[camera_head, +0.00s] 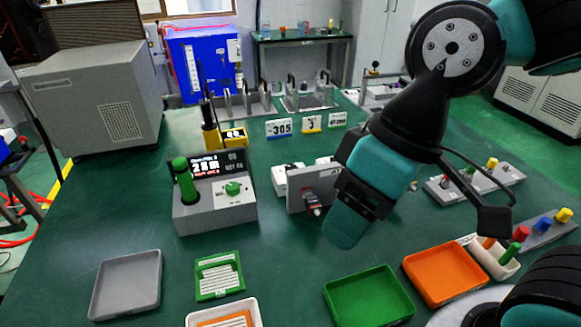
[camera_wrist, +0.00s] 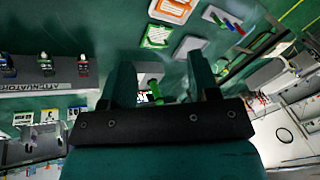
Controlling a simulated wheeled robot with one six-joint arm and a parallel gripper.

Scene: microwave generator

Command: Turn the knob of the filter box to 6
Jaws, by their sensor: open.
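A grey box (camera_head: 215,212) stands left of centre in the head view, with a lit display, a thick green handle (camera_head: 184,182) and a green knob (camera_head: 232,188) on its sloped top. I cannot read which box is labelled filter, nor the knob's setting. A smaller grey-white box (camera_head: 296,183) with a dark and red part stands to its right, partly behind my gripper (camera_head: 345,228). My gripper is above the table at centre right. In the wrist view my gripper (camera_wrist: 162,78) has two fingers spread apart, with a green part (camera_wrist: 155,89) visible beyond, between them. Nothing is held.
Along the front lie a grey tray (camera_head: 126,284), a green rack (camera_head: 219,276), a green tray (camera_head: 368,297) and an orange tray (camera_head: 445,273). A panel marked ATTENUATOR (camera_wrist: 60,86) shows in the wrist view. Number cards (camera_head: 278,128) and a yellow device (camera_head: 210,138) stand behind.

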